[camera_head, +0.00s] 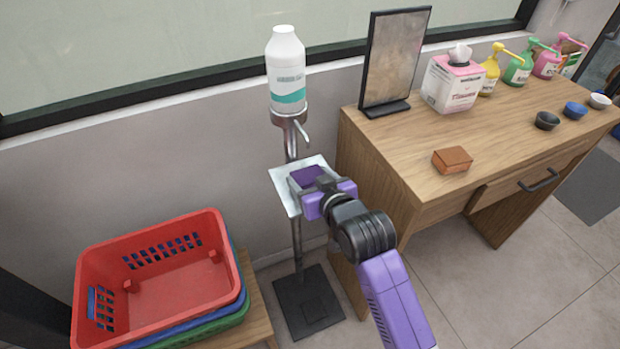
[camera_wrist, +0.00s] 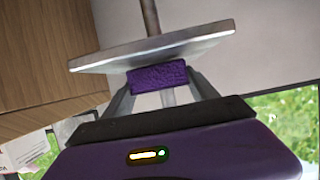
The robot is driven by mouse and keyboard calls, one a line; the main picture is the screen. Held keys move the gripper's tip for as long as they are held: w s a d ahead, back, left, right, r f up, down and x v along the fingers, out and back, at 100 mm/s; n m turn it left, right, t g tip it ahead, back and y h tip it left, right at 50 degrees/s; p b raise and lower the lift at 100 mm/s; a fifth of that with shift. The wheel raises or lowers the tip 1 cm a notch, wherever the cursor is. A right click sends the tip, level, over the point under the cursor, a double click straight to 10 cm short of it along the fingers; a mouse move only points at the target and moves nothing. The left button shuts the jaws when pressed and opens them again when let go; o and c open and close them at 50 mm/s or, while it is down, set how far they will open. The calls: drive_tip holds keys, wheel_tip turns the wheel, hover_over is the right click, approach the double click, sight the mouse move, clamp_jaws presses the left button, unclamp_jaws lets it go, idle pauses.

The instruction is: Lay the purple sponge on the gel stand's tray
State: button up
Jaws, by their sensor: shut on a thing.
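The purple sponge (camera_head: 307,175) is a small dark purple block between the fingers of my gripper (camera_head: 313,184). In the wrist view, which appears upside down, the sponge (camera_wrist: 157,78) is held between both fingers of my gripper (camera_wrist: 160,84). The gel stand's tray (camera_head: 285,189) is a flat pale metal plate on a thin pole. In the wrist view the tray (camera_wrist: 150,50) is seen nearly edge-on, with the sponge at its upper face. I cannot tell whether the sponge touches it. My gripper hides part of the tray in the head view.
A white gel bottle (camera_head: 286,72) sits in the stand above the tray, its nozzle (camera_head: 303,132) reaching over it. A wooden desk (camera_head: 400,150) stands close on the right, with an orange-brown box (camera_head: 452,160) and a tissue box (camera_head: 452,84).

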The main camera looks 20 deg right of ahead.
drive_tip(key=shift+f, duration=0.35)
drive_tip(key=o, duration=1.3)
drive_tip(key=shift+r, duration=0.1)
drive_tip(key=shift+r, duration=0.25)
drive_tip(key=v, duration=1.2)
drive_tip(key=shift+f, duration=0.2)
drive_tip(key=shift+s, duration=0.1)
